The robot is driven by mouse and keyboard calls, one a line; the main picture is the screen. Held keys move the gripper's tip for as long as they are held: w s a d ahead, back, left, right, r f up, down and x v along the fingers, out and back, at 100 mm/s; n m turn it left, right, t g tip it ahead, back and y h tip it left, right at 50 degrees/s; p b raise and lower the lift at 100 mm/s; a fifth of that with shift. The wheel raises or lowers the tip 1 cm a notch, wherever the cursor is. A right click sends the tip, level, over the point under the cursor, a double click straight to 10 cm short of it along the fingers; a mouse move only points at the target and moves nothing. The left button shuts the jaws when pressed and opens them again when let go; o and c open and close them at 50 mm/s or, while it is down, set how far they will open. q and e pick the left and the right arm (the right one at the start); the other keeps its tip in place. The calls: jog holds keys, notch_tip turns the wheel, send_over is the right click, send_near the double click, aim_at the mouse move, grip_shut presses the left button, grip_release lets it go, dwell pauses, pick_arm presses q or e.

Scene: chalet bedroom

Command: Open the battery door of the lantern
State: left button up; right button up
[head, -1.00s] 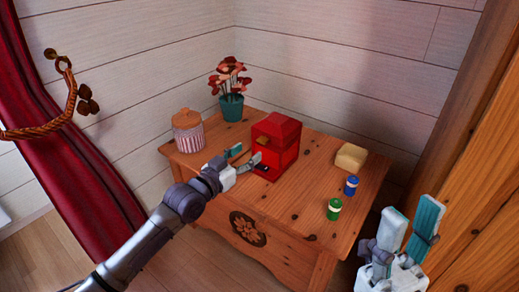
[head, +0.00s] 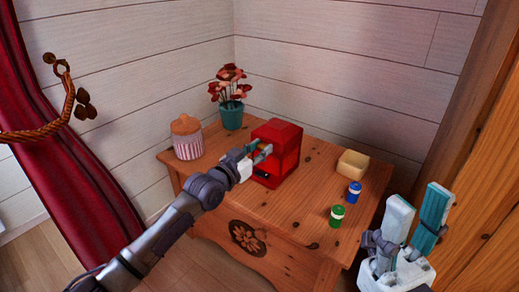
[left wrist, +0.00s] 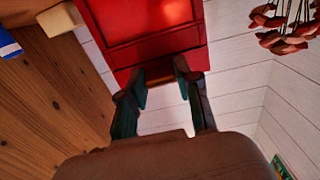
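The red lantern (head: 285,150) stands upright on a wooden chest. My left gripper (head: 259,152) is at the lantern's left-facing side. In the left wrist view, its two fingers (left wrist: 160,82) lie on either side of a small brown-gold piece (left wrist: 158,70) at the edge of the red body (left wrist: 150,30). Whether the fingers press on that piece I cannot tell. A dark slot shows low on the lantern's front, partly behind the gripper. I cannot make out the battery door clearly. My right gripper (head: 415,218) is open and empty at the lower right.
On the chest (head: 290,215) stand a striped jar (head: 187,145) and a potted red flower (head: 231,112) left of the lantern. A yellow block (head: 352,163), a blue can (head: 354,192) and a green can (head: 337,215) are to its right. The chest's front middle is clear.

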pick_arm(q)
grip_shut()
jog(key=shift+r+p, duration=0.1)
jog(key=shift+p, duration=0.2)
jog(key=shift+r, duration=0.1)
